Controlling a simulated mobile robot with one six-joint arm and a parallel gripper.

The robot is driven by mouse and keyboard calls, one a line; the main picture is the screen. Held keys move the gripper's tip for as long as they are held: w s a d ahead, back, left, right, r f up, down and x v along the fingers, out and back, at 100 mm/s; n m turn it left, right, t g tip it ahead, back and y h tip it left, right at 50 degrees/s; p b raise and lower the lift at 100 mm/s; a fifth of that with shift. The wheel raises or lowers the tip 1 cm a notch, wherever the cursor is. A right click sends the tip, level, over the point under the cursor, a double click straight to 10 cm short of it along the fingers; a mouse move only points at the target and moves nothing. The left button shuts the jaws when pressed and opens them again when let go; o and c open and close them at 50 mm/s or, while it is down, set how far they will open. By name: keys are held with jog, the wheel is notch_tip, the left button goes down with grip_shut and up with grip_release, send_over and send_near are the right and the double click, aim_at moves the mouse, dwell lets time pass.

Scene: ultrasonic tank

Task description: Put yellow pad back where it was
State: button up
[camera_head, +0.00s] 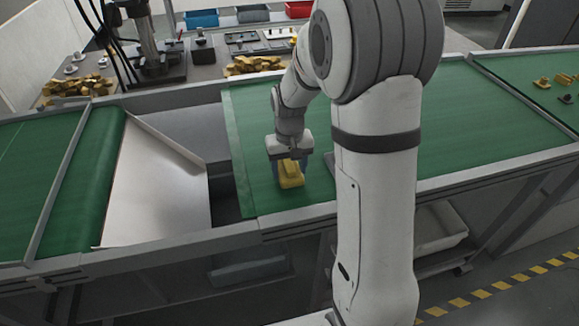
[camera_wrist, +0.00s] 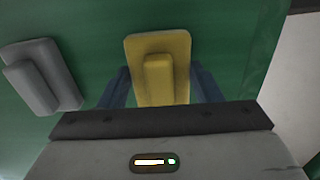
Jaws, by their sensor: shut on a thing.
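The yellow pad (camera_head: 290,174) is a block with a raised ridge, at the left part of the green surface in the head view. It also shows in the wrist view (camera_wrist: 158,72), upright between two dark blue fingers. My gripper (camera_head: 289,170) points down and is shut on the yellow pad, one finger on each side of it. I cannot tell whether the pad touches the green surface or is slightly above it.
The green belt (camera_head: 450,120) is mostly clear around my gripper. To its left is a gap with a pale sloping metal plate (camera_head: 160,190). Small dark and brass parts (camera_head: 555,84) lie at the far right. Heaps of brass pieces (camera_head: 254,65) lie on the bench behind.

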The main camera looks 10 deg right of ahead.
jog(key=shift+f, duration=0.25)
jog(key=shift+f, duration=0.2)
jog(key=o, duration=0.9)
jog(key=shift+o, duration=0.2)
jog(key=shift+r, duration=0.1)
